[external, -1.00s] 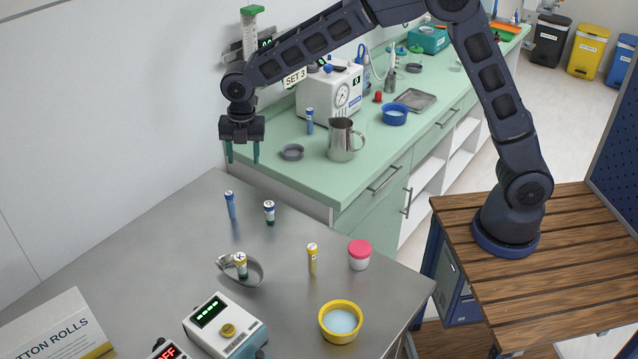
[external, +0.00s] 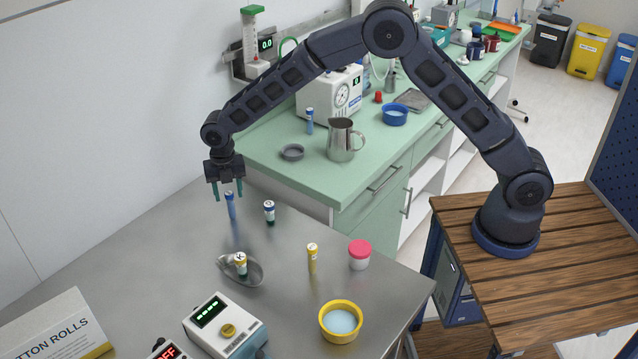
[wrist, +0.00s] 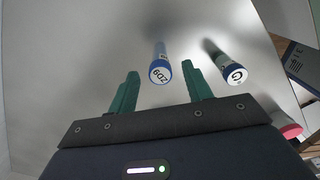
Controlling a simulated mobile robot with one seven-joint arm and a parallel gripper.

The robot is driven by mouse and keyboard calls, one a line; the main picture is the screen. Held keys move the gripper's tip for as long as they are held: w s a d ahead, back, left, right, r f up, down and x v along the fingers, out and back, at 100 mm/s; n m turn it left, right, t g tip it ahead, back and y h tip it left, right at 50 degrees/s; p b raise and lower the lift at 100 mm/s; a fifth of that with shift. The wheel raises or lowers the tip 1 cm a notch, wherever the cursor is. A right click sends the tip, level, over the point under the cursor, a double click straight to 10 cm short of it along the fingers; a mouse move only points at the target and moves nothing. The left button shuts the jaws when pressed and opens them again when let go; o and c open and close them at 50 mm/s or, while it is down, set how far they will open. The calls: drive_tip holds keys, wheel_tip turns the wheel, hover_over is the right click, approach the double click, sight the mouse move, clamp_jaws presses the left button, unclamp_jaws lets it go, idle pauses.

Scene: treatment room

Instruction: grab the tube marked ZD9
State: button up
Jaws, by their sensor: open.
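The tube marked ZD9 (wrist: 160,70) shows in the wrist view with a blue-and-white body and a labelled cap facing me. In the external view the slim blue tube (external: 231,208) stands upright near the back of the steel table. My gripper (external: 227,192) is above it with its fingers pointing down. In the wrist view the green fingers (wrist: 162,88) are apart, and the tube appears between and beyond their tips, with nothing held. A dark green tube with a blue-and-white cap marked G (wrist: 235,72) stands to its right, also seen in the external view (external: 269,213).
On the steel table (external: 190,262) are a yellow tube (external: 312,258), a tube (external: 241,264) in a metal dish, a pink-lidded jar (external: 359,254) and a yellow bowl (external: 327,330). The wall is behind. The green counter (external: 270,172) stands right of my gripper.

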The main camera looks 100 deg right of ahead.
sight(231, 205)
drive_tip(key=shift+d+f, duration=0.15)
drive_tip(key=shift+f, duration=2.7)
drive_tip(key=c, duration=1.1)
